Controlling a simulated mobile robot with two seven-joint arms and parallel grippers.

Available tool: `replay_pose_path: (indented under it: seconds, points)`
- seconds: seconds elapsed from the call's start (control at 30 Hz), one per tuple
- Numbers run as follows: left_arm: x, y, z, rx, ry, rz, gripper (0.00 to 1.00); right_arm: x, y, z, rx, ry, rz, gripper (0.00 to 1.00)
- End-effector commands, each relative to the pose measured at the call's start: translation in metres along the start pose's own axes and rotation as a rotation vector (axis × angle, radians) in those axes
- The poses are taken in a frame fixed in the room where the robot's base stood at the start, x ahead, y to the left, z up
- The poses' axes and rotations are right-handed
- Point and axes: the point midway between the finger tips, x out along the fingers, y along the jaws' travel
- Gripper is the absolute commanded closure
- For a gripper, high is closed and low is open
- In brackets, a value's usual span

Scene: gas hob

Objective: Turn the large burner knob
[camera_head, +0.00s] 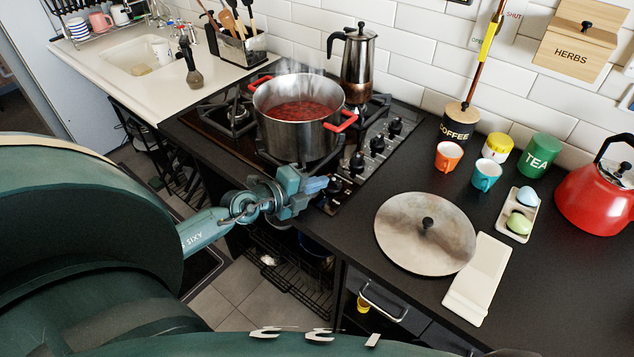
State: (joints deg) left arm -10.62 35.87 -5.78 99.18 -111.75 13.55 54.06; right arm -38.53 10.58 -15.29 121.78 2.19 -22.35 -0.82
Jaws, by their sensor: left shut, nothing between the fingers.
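The gas hob (197,124) is set into the dark worktop, with a row of black knobs along its right side. The nearest knob (334,187) is just right of my left gripper's tips. Other knobs stand farther back, such as a middle one (357,162) and the farthest one (395,126). I cannot tell by labels which is the large burner knob. My left gripper (316,185) is shut and empty at the hob's front right corner. I cannot tell whether it touches the nearest knob. My right gripper is not in view.
A steel pot (285,134) with red handles and red contents steams on the hob, close behind my left gripper. A moka pot (357,60) stands at the back. A round lid (400,240), cups and a red kettle (600,200) occupy the right worktop.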

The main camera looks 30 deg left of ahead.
Motion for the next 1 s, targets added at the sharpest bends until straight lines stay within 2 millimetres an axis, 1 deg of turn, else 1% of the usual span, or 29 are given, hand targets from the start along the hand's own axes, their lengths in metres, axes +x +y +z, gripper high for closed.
replay_pose_path:
  seconds: [1.0]
  points:
    - [0.0026,-0.0017,0.0080,0.000,-0.001,0.000,1.00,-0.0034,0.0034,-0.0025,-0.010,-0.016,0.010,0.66]
